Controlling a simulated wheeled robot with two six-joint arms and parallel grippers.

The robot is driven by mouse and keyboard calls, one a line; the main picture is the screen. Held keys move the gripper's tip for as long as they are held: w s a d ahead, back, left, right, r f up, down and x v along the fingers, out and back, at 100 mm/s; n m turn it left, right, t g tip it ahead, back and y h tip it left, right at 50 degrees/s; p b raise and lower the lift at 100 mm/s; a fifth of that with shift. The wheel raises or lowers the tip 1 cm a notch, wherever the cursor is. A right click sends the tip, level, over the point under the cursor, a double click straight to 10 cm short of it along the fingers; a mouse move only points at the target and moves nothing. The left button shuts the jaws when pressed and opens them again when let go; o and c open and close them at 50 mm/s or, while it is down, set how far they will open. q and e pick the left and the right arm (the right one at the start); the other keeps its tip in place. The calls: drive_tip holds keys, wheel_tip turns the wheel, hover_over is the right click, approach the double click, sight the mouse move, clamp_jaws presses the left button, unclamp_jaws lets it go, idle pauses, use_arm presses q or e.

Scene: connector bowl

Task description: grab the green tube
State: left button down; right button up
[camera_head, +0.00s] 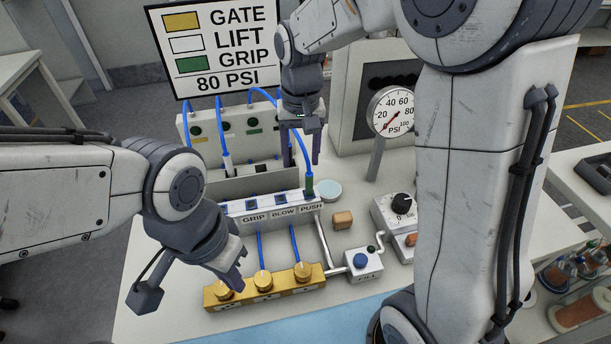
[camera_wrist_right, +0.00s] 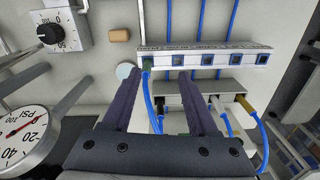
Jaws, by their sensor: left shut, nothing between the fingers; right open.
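The green tube is a blue hose with a green end (camera_head: 308,187), plugged into the PUSH socket at the right end of the white strip (camera_head: 262,218). Its green end also shows in the right wrist view (camera_wrist_right: 147,65), with the blue hose running down from it. My right gripper (camera_head: 301,160) is open above and behind the strip. My left gripper (camera_head: 240,284) is shut and empty beside the gold valve block (camera_head: 265,293).
A grey box (camera_head: 255,183) behind the strip holds a white-ended hose (camera_head: 227,163); a yellow-ended one (camera_wrist_right: 240,99) shows in the wrist view. A sign (camera_head: 214,45), a pressure gauge (camera_head: 391,110), a tan block (camera_head: 343,220) and a FILL button box (camera_head: 361,264) stand around.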

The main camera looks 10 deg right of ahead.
sight(309, 173)
drive_tip(key=shift+m, duration=0.8)
drive_tip(key=w+d, duration=0.1)
drive_tip(key=w+d+f, duration=0.1)
drive_tip(key=w+d, duration=0.1)
drive_tip(key=shift+w+f, duration=0.15)
drive_tip(key=shift+f, duration=0.05)
wheel_tip(309, 173, down, 4)
drive_tip(key=shift+d+f+p, duration=0.1)
drive_tip(key=shift+f+p, duration=0.15)
drive_tip(key=shift+p, duration=0.1)
drive_tip(key=shift+w+f+p, duration=0.1)
drive_tip(key=shift+f+p, duration=0.25)
drive_tip(key=shift+f, duration=0.2)
wheel_tip(309, 173, down, 4)
drive_tip(key=shift+w+r+p, duration=0.15)
drive_tip(key=shift+r+p, duration=0.05)
drive_tip(key=shift+p, duration=0.4)
drive_tip(key=shift+f, duration=0.4)
clamp_jaws()
